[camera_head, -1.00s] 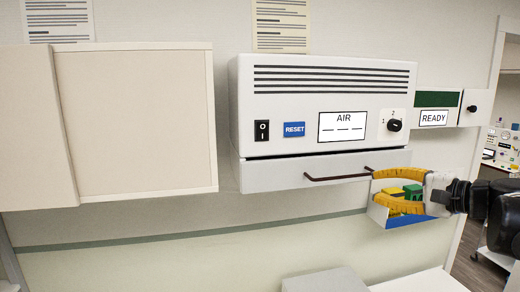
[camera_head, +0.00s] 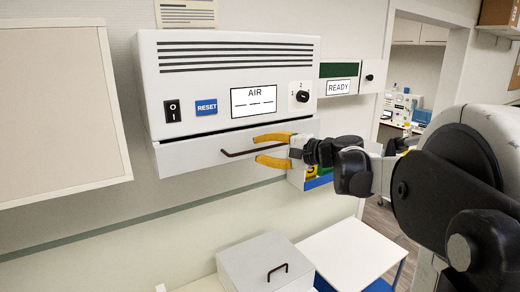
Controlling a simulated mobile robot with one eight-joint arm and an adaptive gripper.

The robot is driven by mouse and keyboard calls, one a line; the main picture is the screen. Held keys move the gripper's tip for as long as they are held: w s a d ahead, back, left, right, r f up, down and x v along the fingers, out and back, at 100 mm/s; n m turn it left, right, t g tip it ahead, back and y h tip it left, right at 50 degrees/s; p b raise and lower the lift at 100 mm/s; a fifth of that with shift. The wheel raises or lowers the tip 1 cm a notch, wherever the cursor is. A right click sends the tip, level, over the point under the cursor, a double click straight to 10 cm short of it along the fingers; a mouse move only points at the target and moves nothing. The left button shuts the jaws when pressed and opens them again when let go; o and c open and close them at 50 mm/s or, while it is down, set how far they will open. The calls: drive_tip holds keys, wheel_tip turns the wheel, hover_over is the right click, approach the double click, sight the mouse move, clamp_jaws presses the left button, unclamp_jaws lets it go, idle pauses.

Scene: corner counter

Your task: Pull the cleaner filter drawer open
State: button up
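The air cleaner (camera_head: 235,75) is a white wall unit with an AIR display, a RESET button, a power switch and a knob. Its filter drawer (camera_head: 190,155) is the front panel along the bottom and looks shut. A thin dark bar handle (camera_head: 238,153) runs across the drawer front. My gripper (camera_head: 258,150) comes in from the right with its yellow fingers open. One finger appears above the handle's right part and the other below it. I cannot tell whether either finger touches the bar.
A READY panel (camera_head: 340,87) is on the wall to the right. A bin (camera_head: 318,182) of coloured blocks sits partly hidden behind my gripper. A grey lidded box (camera_head: 258,262) and a white table (camera_head: 350,250) are below. A beige cabinet (camera_head: 55,110) is at left.

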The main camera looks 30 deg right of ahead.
clamp_jaws()
drive_tip(key=shift+s, duration=0.15)
drive_tip(key=s, duration=1.5)
drive_tip(key=shift+d, duration=0.25)
unclamp_jaws()
